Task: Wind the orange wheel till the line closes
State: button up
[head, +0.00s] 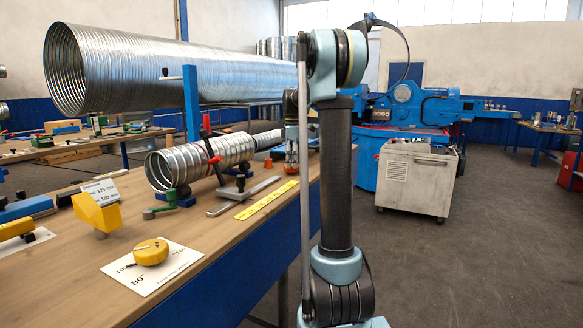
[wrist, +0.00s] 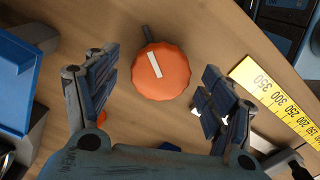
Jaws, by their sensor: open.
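The orange wheel (wrist: 160,78) shows in the wrist view from above, a scalloped round knob on the wooden bench. A white mark (wrist: 154,64) runs from near its middle toward its upper rim. A dark strip (wrist: 148,34) lies just beyond that rim; the white mark points slightly left of the strip's near end. My gripper (wrist: 159,62) is open, one finger on each side of the wheel, with gaps on both sides.
A yellow ruler (wrist: 280,105) lies right of the wheel. A blue block (wrist: 24,70) stands left. In the head view, a ribbed duct (head: 190,160) lies on the bench (head: 195,228), with clamps and a yellow dial (head: 150,252) in front. A large duct (head: 130,72) is overhead.

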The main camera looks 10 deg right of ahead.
jog(key=shift+f, duration=0.75)
jog(key=c, duration=1.1)
jog(key=shift+o, duration=0.2)
